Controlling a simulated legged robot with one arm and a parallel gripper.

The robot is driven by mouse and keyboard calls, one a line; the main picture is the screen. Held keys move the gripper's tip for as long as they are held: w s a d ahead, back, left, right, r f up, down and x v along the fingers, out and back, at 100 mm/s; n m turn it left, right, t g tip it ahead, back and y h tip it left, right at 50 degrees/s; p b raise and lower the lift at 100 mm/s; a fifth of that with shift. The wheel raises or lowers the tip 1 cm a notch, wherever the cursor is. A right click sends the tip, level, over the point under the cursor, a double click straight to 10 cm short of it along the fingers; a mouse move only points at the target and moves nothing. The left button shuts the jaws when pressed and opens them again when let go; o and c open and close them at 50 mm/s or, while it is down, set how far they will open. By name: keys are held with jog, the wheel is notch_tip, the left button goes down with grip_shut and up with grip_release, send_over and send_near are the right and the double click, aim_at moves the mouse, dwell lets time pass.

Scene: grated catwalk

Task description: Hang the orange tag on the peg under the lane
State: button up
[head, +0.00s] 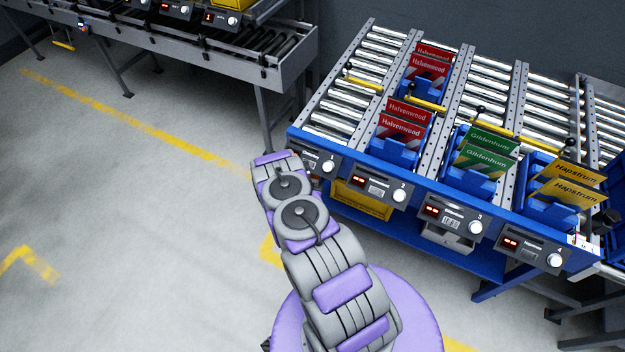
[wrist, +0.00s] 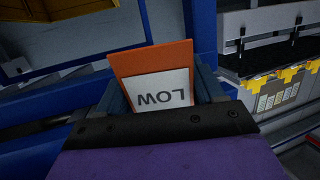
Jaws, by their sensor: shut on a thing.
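The orange tag (wrist: 150,58) shows in the wrist view, with a white label reading LOW upside down. My gripper (wrist: 160,100) is shut on it, and the tag's orange edge stands out beyond the jaws. In the head view my arm reaches to the front left corner of the flow rack, by the box numbered 1 (head: 318,163). My jaws and the tag are hidden there. The leftmost lane (head: 340,112) holds no bins. I cannot make out a peg under any lane in either view.
Blue bins with red Halvenwood (head: 402,126), green Gildenhum (head: 484,158) and yellow Hapstrum (head: 575,192) cards stand in the other lanes. A yellow crate (head: 362,203) sits under the rack. Another conveyor (head: 240,45) stands behind at left. The floor at left is clear.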

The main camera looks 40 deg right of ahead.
jog(key=o, duration=1.2)
jog(key=p+v, duration=0.2)
jog(key=v, duration=1.5)
jog(key=shift+s+a, duration=0.1)
jog(key=shift+a, duration=0.1)
jog(key=shift+f, duration=0.1)
